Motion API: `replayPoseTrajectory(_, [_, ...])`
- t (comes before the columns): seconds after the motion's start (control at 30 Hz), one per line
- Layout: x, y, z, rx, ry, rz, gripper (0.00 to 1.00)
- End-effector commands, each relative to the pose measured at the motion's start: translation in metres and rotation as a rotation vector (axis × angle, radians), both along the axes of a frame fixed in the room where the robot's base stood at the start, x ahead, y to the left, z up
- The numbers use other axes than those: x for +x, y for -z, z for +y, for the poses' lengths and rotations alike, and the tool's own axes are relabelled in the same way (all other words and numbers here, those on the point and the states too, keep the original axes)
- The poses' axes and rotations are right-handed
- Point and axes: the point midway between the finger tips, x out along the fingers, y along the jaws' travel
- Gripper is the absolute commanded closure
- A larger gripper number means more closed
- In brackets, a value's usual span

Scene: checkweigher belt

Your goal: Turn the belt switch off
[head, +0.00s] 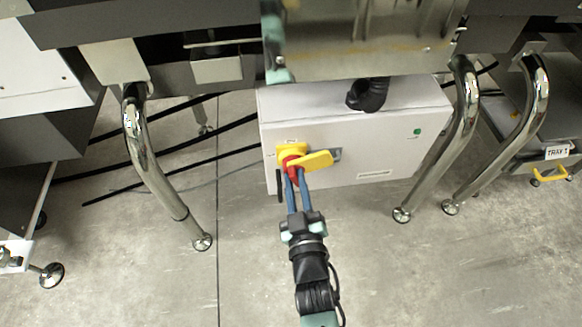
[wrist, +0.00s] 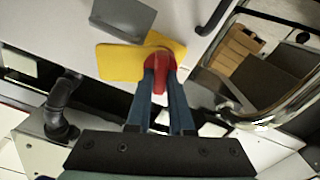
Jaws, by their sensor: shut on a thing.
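The belt switch is a red handle (head: 291,163) on a yellow plate (head: 290,148), on the front of a white box (head: 350,130) under the machine. A yellow flap (head: 311,161) sticks out to the right beside the handle. My gripper (head: 296,180) reaches up from below, and its two blue fingers are shut on the red handle. The wrist view shows the red handle (wrist: 158,66) between the fingertips (wrist: 160,82), with the yellow flap (wrist: 121,62) to the left. The fingers partly hide the handle, so I cannot tell its marked position.
Bent steel legs stand left (head: 143,150) and right (head: 462,120) of the box. A black hose (head: 368,95) enters the box's top. Black cables (head: 150,178) run along the floor at left. A green light (head: 417,131) sits on the box. The floor in front is clear.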

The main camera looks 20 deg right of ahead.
Motion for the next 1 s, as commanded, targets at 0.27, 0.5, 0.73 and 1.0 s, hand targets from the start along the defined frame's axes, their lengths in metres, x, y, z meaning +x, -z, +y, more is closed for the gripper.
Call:
replayPoseTrajectory(0.27, [-0.0005, 0.0007, -0.001, -0.254, 0.001, 0.073, 1.0])
replayPoseTrajectory(0.5, [-0.0009, 0.0025, -0.0016, -0.473, 0.001, 0.136, 1.0])
replayPoseTrajectory(0.73, [-0.001, 0.0038, -0.0018, -0.684, 0.001, 0.195, 1.0])
replayPoseTrajectory(1.0, [-0.0011, 0.0051, -0.0016, -0.912, 0.0, 0.261, 1.0])
